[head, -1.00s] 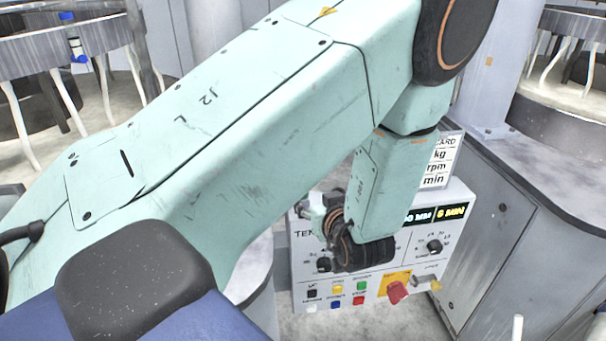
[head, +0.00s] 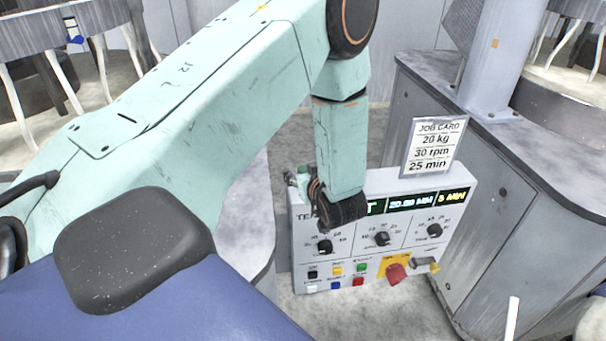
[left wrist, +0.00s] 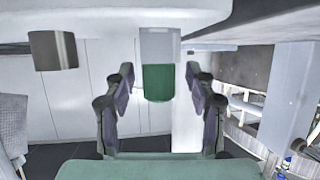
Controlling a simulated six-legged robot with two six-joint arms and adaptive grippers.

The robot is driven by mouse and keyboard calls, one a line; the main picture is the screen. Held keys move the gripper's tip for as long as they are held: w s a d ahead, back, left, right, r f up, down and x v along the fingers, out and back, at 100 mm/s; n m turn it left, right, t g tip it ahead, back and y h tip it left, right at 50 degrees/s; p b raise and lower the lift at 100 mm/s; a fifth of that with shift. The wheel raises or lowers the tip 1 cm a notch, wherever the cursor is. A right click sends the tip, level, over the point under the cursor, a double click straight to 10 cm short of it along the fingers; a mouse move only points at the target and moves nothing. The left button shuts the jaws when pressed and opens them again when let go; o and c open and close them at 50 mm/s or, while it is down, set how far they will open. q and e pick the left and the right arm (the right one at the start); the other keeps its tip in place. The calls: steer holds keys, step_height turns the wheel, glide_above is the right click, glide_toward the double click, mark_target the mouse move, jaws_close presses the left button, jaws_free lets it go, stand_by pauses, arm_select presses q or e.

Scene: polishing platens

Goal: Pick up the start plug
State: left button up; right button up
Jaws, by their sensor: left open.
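A green block-like piece with a grey upper part, which looks like the start plug (left wrist: 157,84), shows in the left wrist view, centred between the fingers. My left gripper (left wrist: 159,72) is open, with one finger on each side of it and visible gaps. How far the piece lies beyond the fingertips I cannot tell. In the head view my left gripper (head: 300,181) is mostly hidden behind its wrist, at the upper left of the control panel (head: 400,275). I cannot pick out the plug in the head view. My right gripper is not in view.
The panel carries several black knobs, small coloured buttons, a red switch (head: 396,272) and a lit display (head: 412,204). A job card (head: 434,146) stands behind it. A grey cabinet (head: 500,200) stands at the right. A dark cylinder (left wrist: 52,50) shows in the left wrist view.

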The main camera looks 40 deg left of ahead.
arm_select(q)
steer(key=shift+d+r, duration=0.15)
steer(key=shift+d, duration=0.1)
steer(key=shift+s+d+r, duration=0.1)
steer(key=shift+c, duration=0.7)
steer(key=shift+a+f, duration=0.25)
steer(key=shift+a, duration=0.15)
steer(key=c, duration=0.6)
steer(key=shift+d+r, duration=0.15)
steer(key=shift+d, duration=0.1)
jaws_close()
steer(key=shift+a, duration=0.1)
